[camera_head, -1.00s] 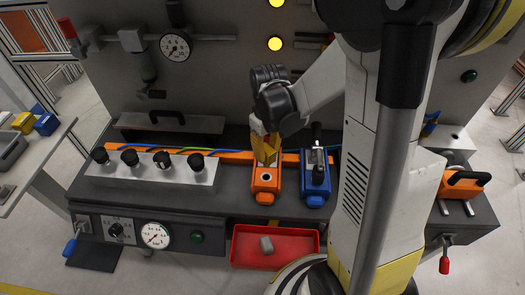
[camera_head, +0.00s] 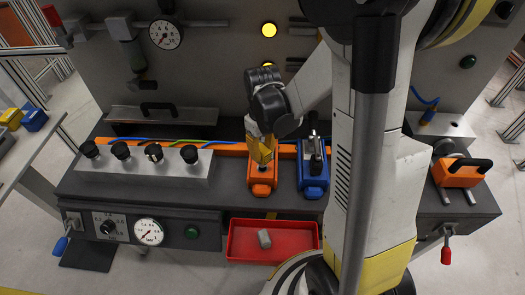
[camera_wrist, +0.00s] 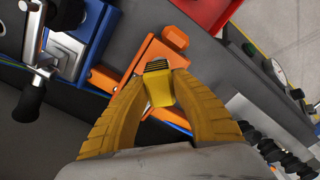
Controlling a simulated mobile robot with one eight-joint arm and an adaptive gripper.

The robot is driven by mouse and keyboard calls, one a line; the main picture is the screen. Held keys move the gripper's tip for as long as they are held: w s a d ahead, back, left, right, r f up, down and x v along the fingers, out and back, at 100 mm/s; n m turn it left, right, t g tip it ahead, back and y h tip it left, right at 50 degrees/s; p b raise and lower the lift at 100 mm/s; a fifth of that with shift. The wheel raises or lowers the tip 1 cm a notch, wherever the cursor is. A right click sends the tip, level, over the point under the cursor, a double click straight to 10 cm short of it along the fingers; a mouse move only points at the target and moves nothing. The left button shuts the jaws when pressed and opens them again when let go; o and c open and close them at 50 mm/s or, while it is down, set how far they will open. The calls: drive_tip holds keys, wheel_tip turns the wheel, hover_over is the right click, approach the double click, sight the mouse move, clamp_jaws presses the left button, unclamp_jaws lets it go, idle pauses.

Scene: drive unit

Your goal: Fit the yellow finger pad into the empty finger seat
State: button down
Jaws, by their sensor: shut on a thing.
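A yellow finger pad (camera_wrist: 160,92) with a dark ribbed end sits between the two yellow fingertips of my gripper (camera_wrist: 158,84) in the wrist view. My gripper is shut on it. In the head view my gripper (camera_head: 262,150) points down over the orange block (camera_head: 262,187), right above its top or touching it. The orange block also shows behind the pad in the wrist view (camera_wrist: 150,52). The seat's opening is hidden by my fingers and the pad, so I cannot tell whether the pad is in it.
A blue block (camera_head: 313,182) with a metal-and-black top stands close on the right. A red tray (camera_head: 236,245) with a grey piece (camera_head: 264,239) lies in front. A metal box with black knobs (camera_head: 145,168) stands to the left. An upright panel rises behind.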

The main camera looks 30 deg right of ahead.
sight(263, 160)
drive_tip(key=shift+f, duration=0.2)
drive_tip(key=shift+f+b, duration=1.8)
drive_tip(key=shift+b, duration=0.05)
drive_tip(key=c, duration=1.1)
unclamp_jaws()
drive_tip(key=shift+f, duration=0.1)
